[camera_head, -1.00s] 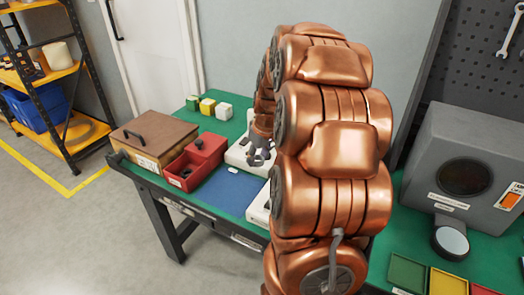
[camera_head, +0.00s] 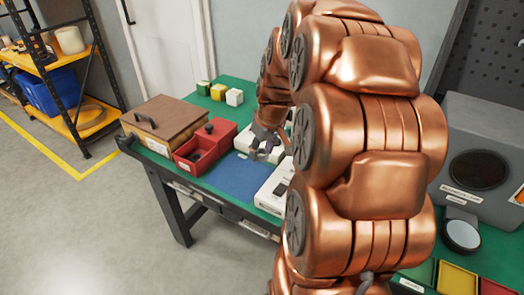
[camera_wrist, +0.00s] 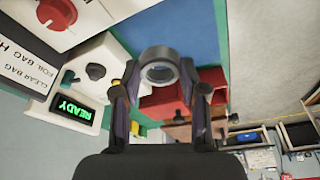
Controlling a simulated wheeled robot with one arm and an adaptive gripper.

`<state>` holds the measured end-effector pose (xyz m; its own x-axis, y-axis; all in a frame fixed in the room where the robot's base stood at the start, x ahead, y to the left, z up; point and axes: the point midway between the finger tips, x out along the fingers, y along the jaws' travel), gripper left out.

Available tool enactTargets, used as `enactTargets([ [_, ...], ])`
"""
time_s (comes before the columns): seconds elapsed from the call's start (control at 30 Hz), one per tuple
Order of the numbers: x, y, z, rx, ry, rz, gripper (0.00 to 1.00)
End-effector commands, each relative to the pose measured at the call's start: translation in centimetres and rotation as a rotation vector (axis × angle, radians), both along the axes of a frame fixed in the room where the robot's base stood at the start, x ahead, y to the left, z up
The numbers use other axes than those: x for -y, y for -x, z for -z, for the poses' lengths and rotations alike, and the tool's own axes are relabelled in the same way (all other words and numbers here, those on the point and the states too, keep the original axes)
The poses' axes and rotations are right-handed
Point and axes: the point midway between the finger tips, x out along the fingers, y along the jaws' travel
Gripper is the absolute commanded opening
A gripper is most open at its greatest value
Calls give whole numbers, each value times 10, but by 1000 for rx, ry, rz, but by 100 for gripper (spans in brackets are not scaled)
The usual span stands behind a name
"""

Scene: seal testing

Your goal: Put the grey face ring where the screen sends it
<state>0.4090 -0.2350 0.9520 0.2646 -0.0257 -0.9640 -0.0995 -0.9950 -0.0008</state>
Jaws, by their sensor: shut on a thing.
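My gripper (camera_wrist: 160,92) is shut on the grey face ring (camera_wrist: 142,74), a thick ring held between the fingertips, its hole facing the wrist camera. In the head view my gripper (camera_head: 264,150) is over the back of the blue mat (camera_head: 235,182), right of the red bin; the ring is too small to make out there. A screen (camera_wrist: 75,108) on a white device reads READY in green in the wrist view. In the head view an orange screen (camera_head: 519,196) on the grey machine is cut off by the right edge, its text unreadable.
A red open bin (camera_head: 190,163) and a brown lidded box (camera_head: 165,125) stand left of the mat. Small blocks (camera_head: 218,92) sit behind. Green (camera_head: 418,274), yellow (camera_head: 452,280) and red (camera_head: 494,288) trays lie front right. My arm hides the table's middle.

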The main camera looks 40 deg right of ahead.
Motion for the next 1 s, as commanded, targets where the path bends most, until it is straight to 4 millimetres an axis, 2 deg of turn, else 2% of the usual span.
enactTargets([
  [0.77,0,-1,-29,2,1,1,2],
  [1.0,1,-1,-53,2,1,1,2],
])
